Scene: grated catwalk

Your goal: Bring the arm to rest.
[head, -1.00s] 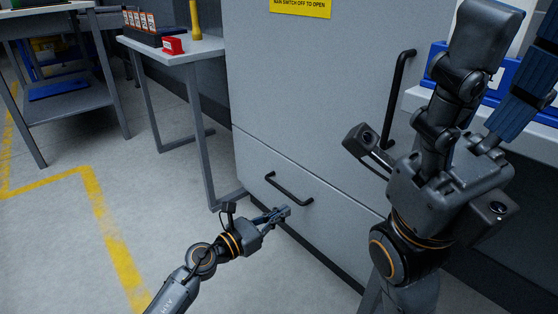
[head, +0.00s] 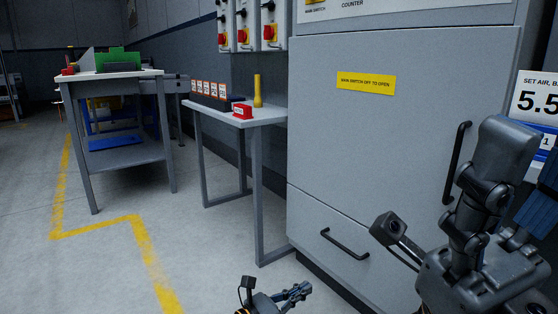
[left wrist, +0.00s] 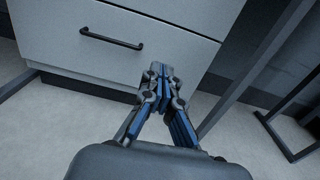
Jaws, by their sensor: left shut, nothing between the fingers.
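My left gripper (head: 302,290) shows at the bottom of the head view, with its arm mostly below the picture edge. Its fingers are together and hold nothing. In the left wrist view its shut fingers (left wrist: 160,75) point towards the lower front of the grey cabinet (left wrist: 60,45), with floor around them. My right gripper (head: 528,155) is large at the right edge of the head view, fingers pointing up. Its dark finger and blue-padded finger stand apart with nothing seen between them; part of it is cut off.
The grey cabinet (head: 400,140) has a lower black handle (head: 345,243) and a tall door handle (head: 457,165). A workbench (head: 110,74) stands further left. Floor at left is clear.

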